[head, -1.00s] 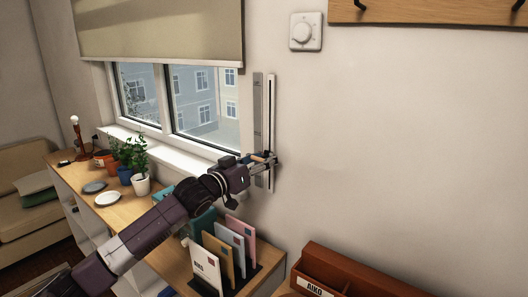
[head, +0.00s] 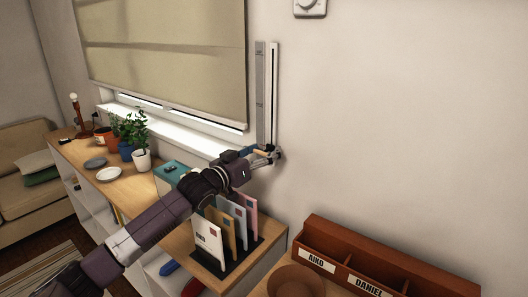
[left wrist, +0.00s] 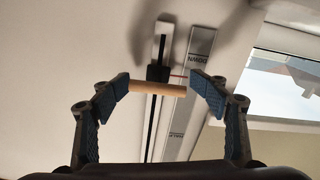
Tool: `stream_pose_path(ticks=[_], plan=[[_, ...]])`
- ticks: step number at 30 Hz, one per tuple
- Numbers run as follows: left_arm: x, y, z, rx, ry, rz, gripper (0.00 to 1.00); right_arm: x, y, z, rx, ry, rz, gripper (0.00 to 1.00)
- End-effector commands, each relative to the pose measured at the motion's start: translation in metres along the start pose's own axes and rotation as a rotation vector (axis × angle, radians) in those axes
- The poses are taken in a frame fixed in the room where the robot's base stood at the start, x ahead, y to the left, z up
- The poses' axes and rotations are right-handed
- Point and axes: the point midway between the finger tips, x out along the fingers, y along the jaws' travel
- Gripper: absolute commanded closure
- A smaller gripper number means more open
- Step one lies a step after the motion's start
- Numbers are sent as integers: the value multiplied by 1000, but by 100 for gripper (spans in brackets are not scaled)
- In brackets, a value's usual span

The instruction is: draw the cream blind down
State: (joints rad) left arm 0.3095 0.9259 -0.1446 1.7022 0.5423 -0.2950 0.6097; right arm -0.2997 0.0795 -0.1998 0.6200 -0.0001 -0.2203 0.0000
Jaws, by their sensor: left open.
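The cream blind (head: 165,60) hangs low over the window in the head view, with a thin strip of glass (head: 150,105) showing below its bottom bar. A slotted track (head: 273,100) and a grey strip (head: 260,85) run upright on the wall right of it. My left gripper (head: 268,154) is at the lower end of the track. In the left wrist view my left gripper (left wrist: 160,82) is open, with the wooden slider handle (left wrist: 158,89) crosswise between its fingertips. Contact with the fingers is unclear. The strip's lettering reads "DOWN" upside down. My right gripper is out of view.
A letter rack (head: 228,262) with several envelopes stands on the cabinet below my left arm. A teal box (head: 172,176) and potted plants (head: 142,160) stand farther left. A brown labelled organizer (head: 375,260) is at lower right.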

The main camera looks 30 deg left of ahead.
Motion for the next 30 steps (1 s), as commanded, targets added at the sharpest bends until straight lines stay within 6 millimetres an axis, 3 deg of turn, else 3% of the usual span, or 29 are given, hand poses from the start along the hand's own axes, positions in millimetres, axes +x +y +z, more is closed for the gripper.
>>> stream_pose_path(ticks=[11, 30], plan=[[-12, 0, 1, 0, -1, 1, 34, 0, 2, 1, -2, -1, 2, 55], [-91, 0, 2, -1, -3, 0, 34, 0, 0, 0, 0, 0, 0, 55]])
